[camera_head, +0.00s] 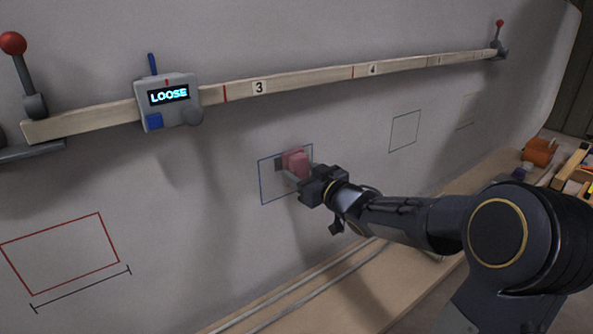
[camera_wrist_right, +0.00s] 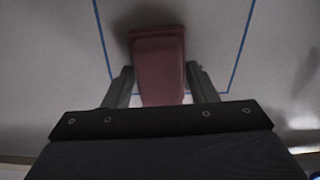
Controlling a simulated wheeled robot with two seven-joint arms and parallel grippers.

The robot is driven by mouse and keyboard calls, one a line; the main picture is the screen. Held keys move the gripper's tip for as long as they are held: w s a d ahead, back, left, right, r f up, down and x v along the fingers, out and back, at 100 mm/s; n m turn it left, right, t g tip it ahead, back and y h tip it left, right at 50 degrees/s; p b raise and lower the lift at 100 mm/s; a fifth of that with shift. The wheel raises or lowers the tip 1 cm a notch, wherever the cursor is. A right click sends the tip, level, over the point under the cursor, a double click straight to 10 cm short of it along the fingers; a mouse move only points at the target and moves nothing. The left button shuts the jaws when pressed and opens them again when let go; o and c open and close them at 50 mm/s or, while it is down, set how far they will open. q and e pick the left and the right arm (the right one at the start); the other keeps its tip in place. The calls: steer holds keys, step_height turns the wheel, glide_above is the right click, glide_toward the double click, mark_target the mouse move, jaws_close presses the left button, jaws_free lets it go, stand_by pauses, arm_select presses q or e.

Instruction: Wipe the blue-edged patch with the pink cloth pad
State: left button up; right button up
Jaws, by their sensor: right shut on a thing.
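The blue-edged patch (camera_head: 268,190) is a blue outline on the grey hull wall, in the middle of the head view. Its blue lines also show in the right wrist view (camera_wrist_right: 240,50). My right gripper (camera_head: 302,177) is at the patch, shut on the pink cloth pad (camera_head: 295,160). In the right wrist view the pad (camera_wrist_right: 160,65) sits between the two fingers, inside the blue outline, close to the wall. A dark area shows beside the pad; I cannot tell whether it is a mark or shadow. I cannot tell whether the pad touches the wall. My left gripper is not in view.
A wooden batten (camera_head: 310,80) with numbers runs along the wall above, carrying a grey device (camera_head: 168,103) reading "LOOSE". A red-edged patch (camera_head: 65,252) is at left, a dark-edged one (camera_head: 404,131) at right. A wooden bench (camera_head: 330,290) lies below, with an orange object (camera_head: 540,151) at far right.

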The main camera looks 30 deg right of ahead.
steer(key=shift+d+r+p, duration=0.1)
steer(key=shift+d+p, duration=0.5)
steer(key=shift+d, duration=0.4)
steer(key=d+p, duration=0.1)
steer(key=d, duration=0.3)
steer(key=shift+w+p, duration=0.2)
steer(key=shift+p, duration=0.15)
steer(key=o, duration=0.3)
steer(key=shift+a, duration=0.1)
steer(key=c, duration=0.3)
steer(key=shift+s, duration=0.6)
